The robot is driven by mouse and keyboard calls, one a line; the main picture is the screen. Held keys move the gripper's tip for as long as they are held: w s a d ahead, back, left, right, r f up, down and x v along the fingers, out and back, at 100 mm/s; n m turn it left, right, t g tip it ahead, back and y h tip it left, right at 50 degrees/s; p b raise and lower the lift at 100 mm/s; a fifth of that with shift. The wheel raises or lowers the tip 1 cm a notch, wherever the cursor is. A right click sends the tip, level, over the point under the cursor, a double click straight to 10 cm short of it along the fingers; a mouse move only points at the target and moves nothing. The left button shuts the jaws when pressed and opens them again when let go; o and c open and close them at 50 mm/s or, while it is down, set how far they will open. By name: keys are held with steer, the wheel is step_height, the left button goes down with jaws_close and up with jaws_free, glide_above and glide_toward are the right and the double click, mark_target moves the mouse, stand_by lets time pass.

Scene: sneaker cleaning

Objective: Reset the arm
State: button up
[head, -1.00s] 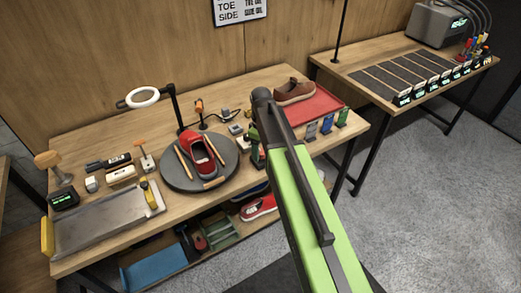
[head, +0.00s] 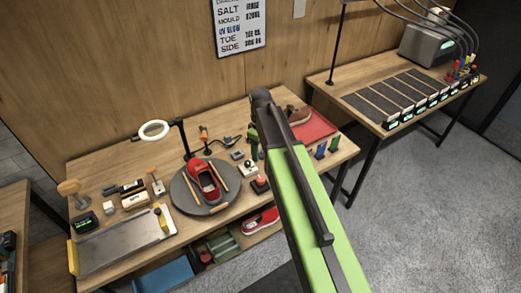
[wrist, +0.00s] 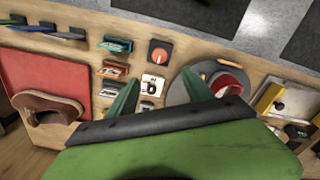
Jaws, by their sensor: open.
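My gripper (wrist: 162,92) shows in the wrist view as two green fingers spread apart with nothing held between them. It hangs over the workbench. In the head view my arm covers the right part of the bench and I cannot make out the fingers. In the wrist view, the turntable (wrist: 176,94) is right of the gripper. A brown shoe (head: 296,114) sits on a red mat (head: 316,127), partly hidden by my arm; the brown shoe (wrist: 45,106) is at left in the wrist view.
A metal tray (head: 112,246) lies at the bench's left front. A ring lamp (head: 155,130) stands behind the turntable. Another red shoe (head: 262,220) is on the lower shelf. A second table (head: 340,84) with dark strips stands at right. The grey floor (head: 420,210) is clear.

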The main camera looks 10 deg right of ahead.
steer(key=shift+r, duration=0.2)
stand_by(0.3)
steer(key=s+f+m+b, duration=0.9)
steer(key=s+f+b, duration=0.2)
steer(key=s, duration=0.2)
steer(key=shift+a+f, duration=0.15)
steer(key=shift+a, duration=0.25)
steer(key=shift+s, duration=0.1)
